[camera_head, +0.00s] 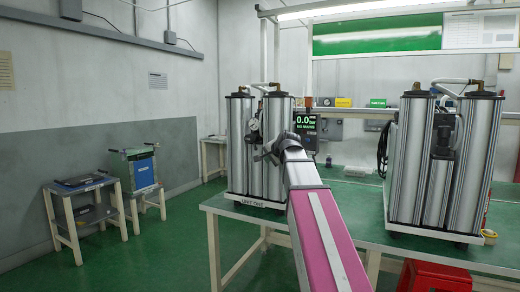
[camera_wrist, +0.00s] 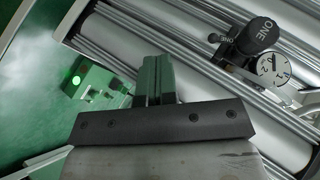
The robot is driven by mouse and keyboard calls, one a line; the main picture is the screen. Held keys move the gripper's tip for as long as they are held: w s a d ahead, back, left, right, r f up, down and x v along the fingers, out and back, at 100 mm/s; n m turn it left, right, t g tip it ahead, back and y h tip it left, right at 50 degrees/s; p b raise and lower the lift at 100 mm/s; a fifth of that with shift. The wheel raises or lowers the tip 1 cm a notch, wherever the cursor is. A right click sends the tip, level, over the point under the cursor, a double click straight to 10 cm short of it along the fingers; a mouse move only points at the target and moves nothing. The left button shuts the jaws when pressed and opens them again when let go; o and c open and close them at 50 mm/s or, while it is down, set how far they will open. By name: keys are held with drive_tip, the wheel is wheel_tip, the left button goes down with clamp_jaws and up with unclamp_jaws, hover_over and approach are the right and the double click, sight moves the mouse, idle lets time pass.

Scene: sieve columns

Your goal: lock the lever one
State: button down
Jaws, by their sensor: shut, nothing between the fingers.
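The left column unit (camera_head: 238,150) has silver ribbed cylinders and a white base plate whose label seems to read "UNIT ONE". In the wrist view, a black lever or knob (camera_wrist: 258,38) marked "ONE" sits on the silver cylinders (camera_wrist: 205,85) at upper right. A round white gauge (camera_wrist: 273,68) is beside it. My gripper (camera_head: 268,153) is in front of the left unit. In the wrist view its green fingers (camera_wrist: 156,78) are together and empty, to the left of the lever and apart from it. I cannot tell whether the lever is locked.
A similar column unit (camera_head: 440,165) stands at right on the green table (camera_head: 345,200). A display (camera_head: 306,124) reads 0.0 behind my arm. Small tables stand at left, with open green floor (camera_head: 160,250) between. A green-lit box (camera_wrist: 92,85) shows in the wrist view.

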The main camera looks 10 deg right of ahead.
sight(257, 149)
wheel_tip(257, 149, up, 9)
drive_tip(key=d+m+t, duration=0.1)
drive_tip(key=shift+f, duration=0.15)
drive_tip(key=x, duration=1.4)
drive_tip(key=shift+a+r, duration=0.1)
drive_tip(key=shift+r, duration=0.15)
